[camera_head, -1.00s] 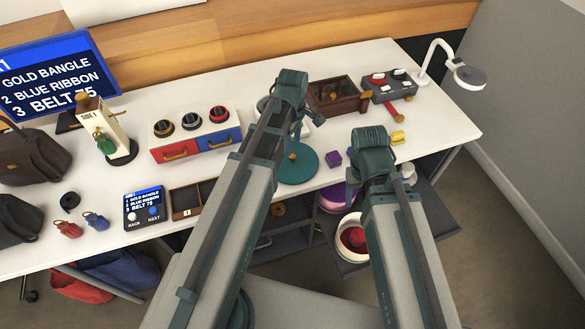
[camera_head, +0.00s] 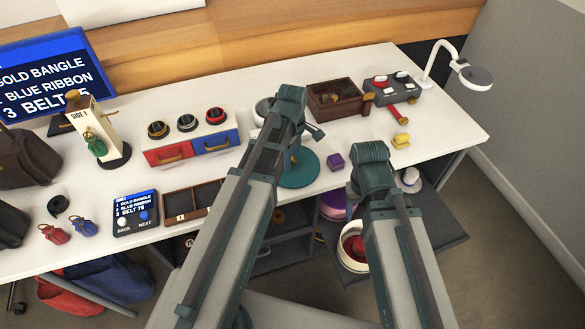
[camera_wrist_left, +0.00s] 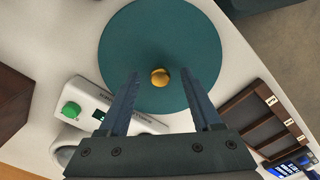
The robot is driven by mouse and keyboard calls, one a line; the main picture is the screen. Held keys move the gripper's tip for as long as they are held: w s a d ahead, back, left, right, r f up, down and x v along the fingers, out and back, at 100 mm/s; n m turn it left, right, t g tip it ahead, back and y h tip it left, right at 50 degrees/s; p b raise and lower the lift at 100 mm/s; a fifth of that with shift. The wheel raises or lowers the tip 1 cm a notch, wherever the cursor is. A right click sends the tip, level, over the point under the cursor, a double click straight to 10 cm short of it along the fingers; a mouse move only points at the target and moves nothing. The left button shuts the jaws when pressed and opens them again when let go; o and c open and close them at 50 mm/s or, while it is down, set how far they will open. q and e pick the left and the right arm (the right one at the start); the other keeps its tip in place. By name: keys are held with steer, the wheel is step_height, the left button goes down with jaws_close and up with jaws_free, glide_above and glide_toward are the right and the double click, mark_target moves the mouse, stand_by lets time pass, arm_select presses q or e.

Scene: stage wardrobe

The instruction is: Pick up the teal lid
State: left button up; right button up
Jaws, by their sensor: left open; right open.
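The teal lid (camera_head: 303,175) is a flat round disc on the white table, partly hidden by my left arm in the head view. In the left wrist view the lid (camera_wrist_left: 160,30) lies below my left gripper (camera_wrist_left: 160,76), with its small gold knob (camera_wrist_left: 160,77) between the two fingers as seen from there. The left gripper is open and holds nothing. In the head view my left gripper (camera_head: 308,132) is over the lid, its fingers mostly hidden. My right gripper (camera_head: 370,158) is right of the lid near the table's front edge; its fingers are hidden by its own wrist.
A purple block (camera_head: 335,161) and a yellow piece (camera_head: 401,141) lie right of the lid. A brown wooden box (camera_head: 335,100) and a grey control box (camera_head: 393,90) stand behind. A compartment tray (camera_head: 180,204) lies to the left. A white device with a green button (camera_wrist_left: 72,110) is close to the lid.

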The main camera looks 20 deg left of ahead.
arm_select(q)
jaws_close()
steer(key=shift+r, duration=0.1)
stand_by(0.3)
